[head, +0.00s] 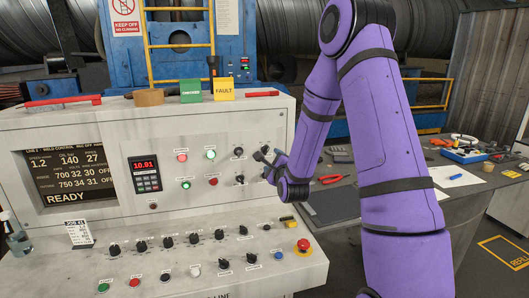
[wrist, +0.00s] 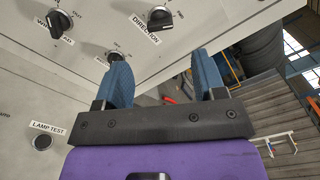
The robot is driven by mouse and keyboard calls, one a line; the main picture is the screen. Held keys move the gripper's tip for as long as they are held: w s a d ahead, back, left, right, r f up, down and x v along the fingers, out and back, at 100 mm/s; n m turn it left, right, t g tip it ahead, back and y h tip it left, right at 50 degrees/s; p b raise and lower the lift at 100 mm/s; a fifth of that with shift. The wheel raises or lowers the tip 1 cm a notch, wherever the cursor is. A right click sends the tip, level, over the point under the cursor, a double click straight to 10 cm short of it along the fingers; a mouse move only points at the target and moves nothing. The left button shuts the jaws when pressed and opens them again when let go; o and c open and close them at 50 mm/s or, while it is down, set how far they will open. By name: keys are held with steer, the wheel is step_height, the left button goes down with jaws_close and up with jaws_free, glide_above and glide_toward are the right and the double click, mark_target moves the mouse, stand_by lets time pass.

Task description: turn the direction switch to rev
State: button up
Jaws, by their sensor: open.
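In the wrist view the direction switch (wrist: 159,17) is a black rotary knob on the pale panel, with a DIRECTION label beside it. It lies past the fingertips, apart from them. I cannot read its set position. In the head view I cannot tell for sure which small black knob it is. My gripper (head: 267,158) is close to the right part of the upright panel, beside two black knobs. In the wrist view my gripper (wrist: 161,62) is open, with two blue-padded fingers and nothing between them.
Another knob (wrist: 115,56) is partly behind the left finger. A labelled knob (wrist: 58,22) and a lamp test button (wrist: 42,142) are further left. A red emergency stop (head: 303,246) is on the lower console's right end. A cluttered grey workbench (head: 400,190) stands right of the console.

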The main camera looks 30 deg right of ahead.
mark_target(267, 151)
steer(key=x, duration=0.9)
steer(key=shift+w, duration=0.1)
steer(key=c, duration=0.9)
steer(key=shift+n, duration=0.4)
steer(key=n, duration=0.5)
steer(key=shift+f, duration=0.1)
steer(key=n, duration=0.6)
